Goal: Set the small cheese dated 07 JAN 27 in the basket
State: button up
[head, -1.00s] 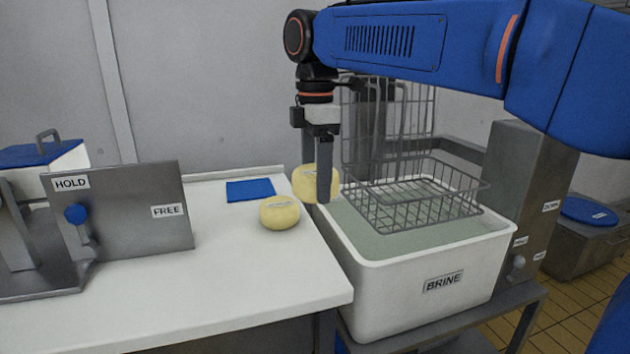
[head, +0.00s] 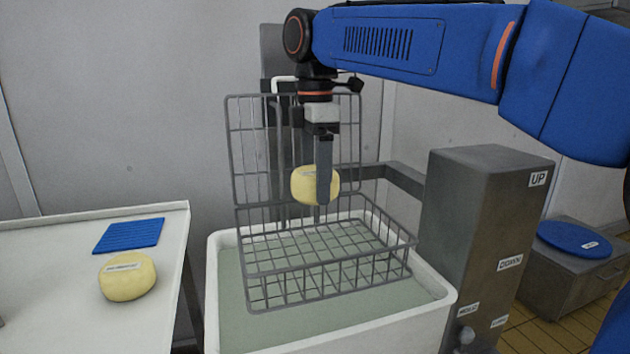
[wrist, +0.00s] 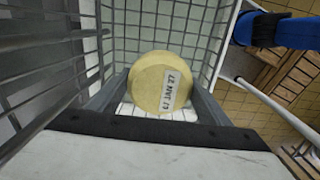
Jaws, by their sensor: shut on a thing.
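My gripper (head: 322,203) is shut on a round pale yellow cheese (head: 302,186) and holds it up in the air. The grey wire basket (head: 330,260) has a tall mesh back and is open at the top. It is empty. The cheese is above the basket, in front of its mesh back, and its wire mesh shows around the cheese in the wrist view.
The basket hangs over a white brine vat (head: 222,300). Another yellow cheese (head: 127,277), its label too small to read, and a blue mat (head: 129,235) lie on the white table (head: 50,290). A grey control post (head: 475,240) stands to the right.

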jog(key=shift+w+d+f, duration=0.1)
jog(key=shift+w+d, duration=0.15)
jog(key=shift+d, duration=0.1)
jog(key=shift+f, duration=6.05)
jog(key=shift+f, duration=0.75)
jog(key=o, duration=1.5)
jog(key=shift+c, duration=0.2)
jog(key=shift+r, duration=0.1)
notch_tip(320, 180, up, 7)
